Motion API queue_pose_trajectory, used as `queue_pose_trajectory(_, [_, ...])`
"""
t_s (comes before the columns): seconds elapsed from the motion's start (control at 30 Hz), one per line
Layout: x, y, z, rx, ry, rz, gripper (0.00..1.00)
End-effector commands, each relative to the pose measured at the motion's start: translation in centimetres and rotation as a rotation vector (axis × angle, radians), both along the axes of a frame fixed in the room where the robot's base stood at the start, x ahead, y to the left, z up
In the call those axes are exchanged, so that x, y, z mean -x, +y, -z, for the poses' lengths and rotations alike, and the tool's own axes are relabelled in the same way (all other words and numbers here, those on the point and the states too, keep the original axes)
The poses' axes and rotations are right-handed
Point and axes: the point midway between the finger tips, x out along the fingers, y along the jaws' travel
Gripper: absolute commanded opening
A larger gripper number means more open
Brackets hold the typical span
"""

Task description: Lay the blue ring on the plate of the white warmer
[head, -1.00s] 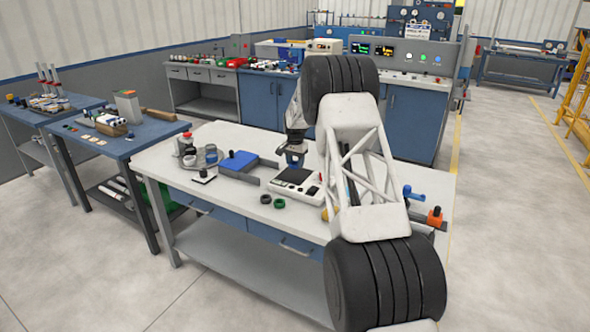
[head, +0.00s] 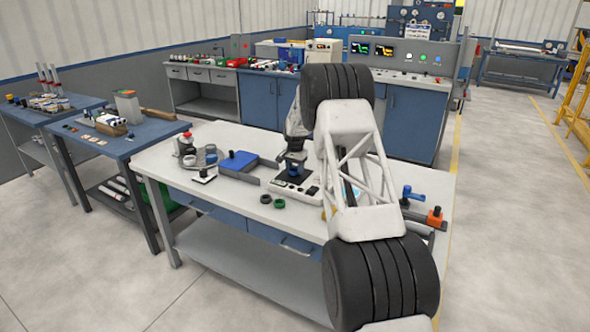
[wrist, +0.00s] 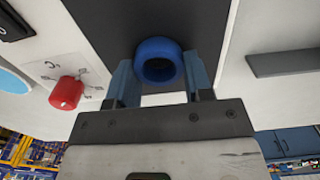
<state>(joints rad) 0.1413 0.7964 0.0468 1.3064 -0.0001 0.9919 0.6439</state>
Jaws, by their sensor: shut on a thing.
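The blue ring (wrist: 157,60) sits between the two blue fingers of my gripper (wrist: 158,72) in the wrist view, and the gripper is shut on it. In the head view my gripper (head: 293,168) is over the dark plate of the white warmer (head: 302,197), with the ring low at its tips. In the wrist view the dark square plate (wrist: 105,22) lies behind the ring. I cannot tell whether the ring touches the plate. The warmer's red knob (wrist: 66,93) shows left of the gripper in that view.
Two dark rings (head: 272,201) lie on the table in front of the warmer. A blue block on a grey base (head: 240,160) stands to its left. A bar with an orange block (head: 434,217) is at the right. The table's front left (head: 225,195) is clear.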

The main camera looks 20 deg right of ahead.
Motion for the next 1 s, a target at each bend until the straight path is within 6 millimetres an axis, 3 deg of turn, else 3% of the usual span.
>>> queue_pose_trajectory(0.37, [0.00, 0.00, 0.30, 0.000, 0.000, 0.000, 0.25])
queue_pose_trajectory(0.4, [0.00, 0.00, 0.31, 0.000, 0.000, 0.000, 0.50])
queue_pose_trajectory(0.57, [0.00, 0.00, 0.30, 0.000, 0.000, 0.000, 0.72])
queue_pose_trajectory(1.0, [-0.02, -0.01, -0.25, 0.000, -0.001, 0.000, 0.72])
